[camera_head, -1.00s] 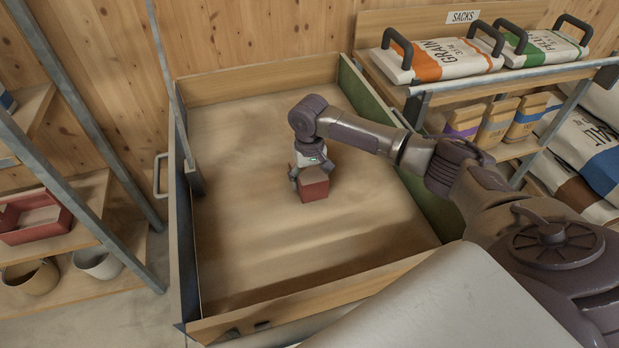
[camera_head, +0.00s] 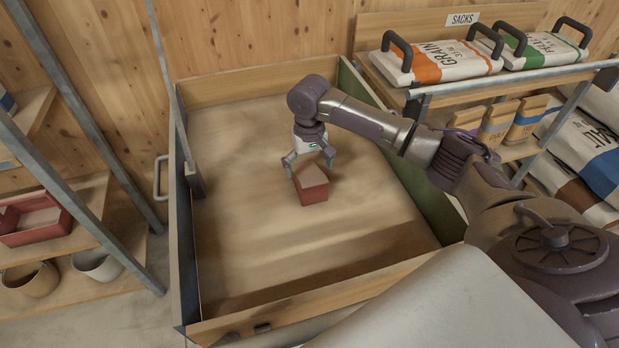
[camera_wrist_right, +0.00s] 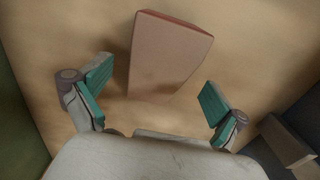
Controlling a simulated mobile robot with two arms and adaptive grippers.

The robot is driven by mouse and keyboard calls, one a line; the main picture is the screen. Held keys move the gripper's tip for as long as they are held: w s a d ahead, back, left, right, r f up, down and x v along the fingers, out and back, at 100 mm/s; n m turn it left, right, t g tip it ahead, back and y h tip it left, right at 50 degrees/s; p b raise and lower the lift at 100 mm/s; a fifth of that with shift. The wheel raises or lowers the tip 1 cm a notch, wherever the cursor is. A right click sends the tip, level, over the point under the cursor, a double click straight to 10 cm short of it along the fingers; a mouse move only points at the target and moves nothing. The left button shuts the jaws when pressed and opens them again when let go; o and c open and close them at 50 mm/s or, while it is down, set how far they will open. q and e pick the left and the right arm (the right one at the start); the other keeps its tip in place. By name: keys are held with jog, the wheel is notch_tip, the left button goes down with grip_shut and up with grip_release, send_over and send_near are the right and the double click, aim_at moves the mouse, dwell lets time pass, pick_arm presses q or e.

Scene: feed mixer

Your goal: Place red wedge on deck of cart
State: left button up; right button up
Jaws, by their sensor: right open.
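The red wedge (camera_head: 311,188), with a paler tan-pink top, rests on the wooden deck (camera_head: 240,220) of the cart, near its middle. My right gripper (camera_head: 309,163) is open just above and behind the wedge, with its fingers spread apart. In the right wrist view the wedge (camera_wrist_right: 168,55) lies on the deck beyond the open teal-padded fingers (camera_wrist_right: 155,100), with nothing gripped between them. My left gripper is not in view.
The cart has raised walls, with a wooden front board (camera_head: 330,293) and a green right side (camera_head: 425,200). A rack with grain sacks (camera_head: 450,62) stands at the right. Shelves with a red bin (camera_head: 35,218) and pots stand at the left. The deck around the wedge is clear.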

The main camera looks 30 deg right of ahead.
aim_at(310, 174)
notch_tip(310, 174, up, 7)
jog(key=shift+f, duration=0.1)
dwell(0.7)
